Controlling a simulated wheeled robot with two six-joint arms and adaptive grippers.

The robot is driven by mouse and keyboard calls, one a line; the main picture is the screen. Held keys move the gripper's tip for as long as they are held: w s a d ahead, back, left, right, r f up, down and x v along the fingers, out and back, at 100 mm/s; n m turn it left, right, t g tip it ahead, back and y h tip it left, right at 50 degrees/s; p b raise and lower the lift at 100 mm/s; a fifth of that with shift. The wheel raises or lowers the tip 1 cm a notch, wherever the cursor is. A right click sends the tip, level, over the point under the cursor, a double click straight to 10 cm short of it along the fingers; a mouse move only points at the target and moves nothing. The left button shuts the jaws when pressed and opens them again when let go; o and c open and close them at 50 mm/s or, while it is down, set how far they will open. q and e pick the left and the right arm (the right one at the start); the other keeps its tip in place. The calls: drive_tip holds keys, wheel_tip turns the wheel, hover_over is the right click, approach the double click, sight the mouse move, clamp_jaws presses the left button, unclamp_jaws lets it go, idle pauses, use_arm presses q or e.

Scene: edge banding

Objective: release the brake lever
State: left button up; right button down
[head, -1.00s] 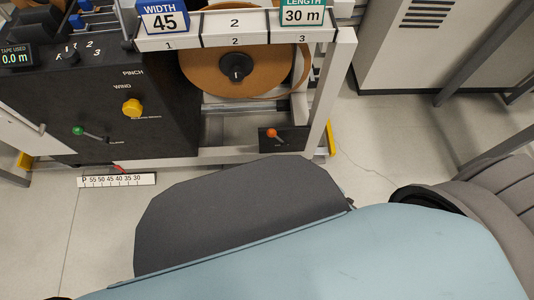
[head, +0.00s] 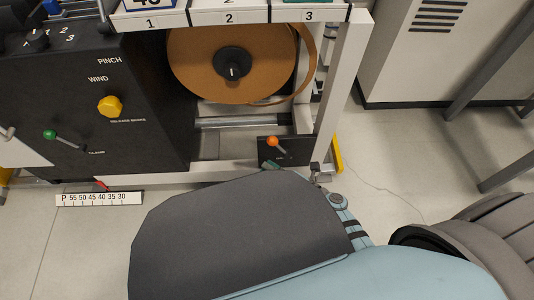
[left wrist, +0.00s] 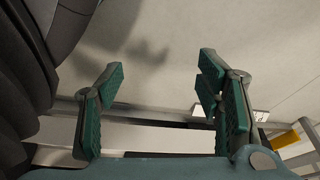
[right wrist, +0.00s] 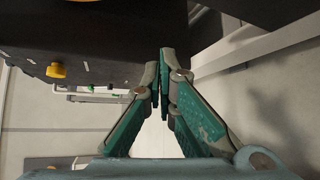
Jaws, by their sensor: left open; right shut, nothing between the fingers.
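A short lever with an orange knob (head: 272,141) stands on a small black plate at the foot of the machine, under the tape roll; its label is too small to read. My right gripper (head: 274,164) shows partly beyond the dark arm cover, its green fingertip just below this lever and seemingly apart from it. In the right wrist view my right gripper (right wrist: 160,72) is shut and empty, with its tips together; I cannot make out the orange knob there. My left gripper (left wrist: 160,78) is open and empty over the floor, and is out of the head view.
A yellow knob (head: 110,106) and a green-knobbed lever (head: 51,135) are on the black panel at left. The brown tape roll (head: 205,68) hangs above the orange lever. A white frame post (head: 341,95) stands just right of it. A scale strip (head: 98,199) lies low at left.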

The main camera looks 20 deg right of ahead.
sight(280, 148)
drive_tip(key=b+x, duration=0.2)
drive_tip(key=x, duration=0.4)
use_arm(q)
drive_tip(key=shift+m, duration=0.3)
drive_tip(key=shift+w+d+r, duration=0.1)
drive_tip(key=shift+w+r, duration=0.15)
drive_tip(key=shift+r, duration=0.45)
drive_tip(key=shift+w+d+r, duration=0.1)
drive_tip(key=shift+w+r, duration=0.2)
drive_tip(key=shift+r, duration=0.4)
drive_tip(key=shift+w+d+r, duration=0.1)
drive_tip(key=shift+w+r, duration=0.15)
drive_tip(key=shift+r, duration=0.45)
use_arm(e)
drive_tip(key=shift+w+d+r, duration=0.15)
drive_tip(key=shift+d+r, duration=0.1)
drive_tip(key=shift+d, duration=0.4)
drive_tip(key=shift+w+d+r, duration=0.1)
drive_tip(key=shift+d+r, duration=0.1)
drive_tip(key=shift+d, duration=0.45)
drive_tip(key=shift+w+d+r, duration=0.15)
drive_tip(key=shift+d+r, duration=0.1)
drive_tip(key=shift+d, duration=0.4)
drive_tip(key=shift+r, duration=0.1)
